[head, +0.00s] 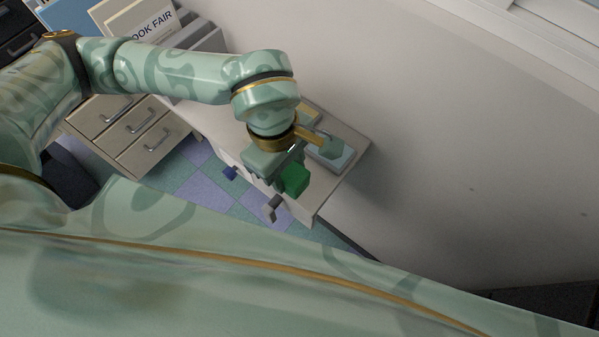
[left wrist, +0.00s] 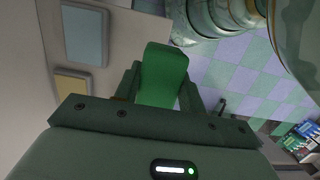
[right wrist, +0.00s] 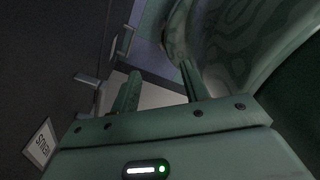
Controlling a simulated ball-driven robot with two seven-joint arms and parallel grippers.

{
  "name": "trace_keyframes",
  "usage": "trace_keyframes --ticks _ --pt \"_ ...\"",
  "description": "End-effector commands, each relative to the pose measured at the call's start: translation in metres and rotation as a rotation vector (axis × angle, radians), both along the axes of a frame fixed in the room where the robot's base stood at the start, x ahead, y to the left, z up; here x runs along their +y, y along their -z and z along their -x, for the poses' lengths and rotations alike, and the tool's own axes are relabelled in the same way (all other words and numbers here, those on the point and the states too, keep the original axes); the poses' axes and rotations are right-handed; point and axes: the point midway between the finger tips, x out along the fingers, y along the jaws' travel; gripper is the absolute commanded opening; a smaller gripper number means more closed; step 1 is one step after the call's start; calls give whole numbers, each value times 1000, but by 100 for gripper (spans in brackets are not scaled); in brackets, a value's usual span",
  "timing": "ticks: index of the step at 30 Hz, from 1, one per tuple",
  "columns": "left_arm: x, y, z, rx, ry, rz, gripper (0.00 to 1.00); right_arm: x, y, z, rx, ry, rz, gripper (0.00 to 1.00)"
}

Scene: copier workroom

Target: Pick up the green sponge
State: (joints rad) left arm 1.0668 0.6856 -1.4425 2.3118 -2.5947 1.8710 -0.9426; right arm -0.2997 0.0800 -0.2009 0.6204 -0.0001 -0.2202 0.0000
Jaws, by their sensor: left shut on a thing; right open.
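The green sponge (head: 295,179) is between the fingers of my left gripper (head: 281,178), over the front part of a narrow light-coloured surface in the head view. In the left wrist view the sponge (left wrist: 162,76) stands out between the two fingers (left wrist: 160,88), which are shut on it. Whether it touches the surface below cannot be told. My right gripper (right wrist: 158,92) shows only in the right wrist view. Its fingers are apart with nothing between them.
The narrow surface (head: 325,187) stands against a pale wall. A blue-grey pad (left wrist: 84,35) and a yellowish pad (left wrist: 73,88) lie on it. A drawer cabinet (head: 135,135) stands to the left. A small sign (right wrist: 41,143) shows in the right wrist view.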

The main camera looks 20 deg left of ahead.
Motion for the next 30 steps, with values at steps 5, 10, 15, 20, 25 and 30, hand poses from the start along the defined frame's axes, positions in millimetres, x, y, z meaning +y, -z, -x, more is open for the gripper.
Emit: trace_keyframes --ticks 5,10,15,20,25,30 --pt "45 -46 30 -4 -4 -2 19 1 -4 -1 -3 0 -1 45" --pt "64 -69 46 1 -5 -2 19 1 -60 -11 -26 1 -1 45" --pt "82 -75 58 1 -3 0 19 1 -87 -15 -36 1 -2 45" --pt "93 -76 65 0 -3 0 19 1 -100 -16 -39 1 -1 45" --pt "96 -75 68 0 0 0 19 1 -103 -17 -40 2 -2 45" --pt "97 -74 68 -1 0 1 19 1 -102 -16 -39 2 -1 45"
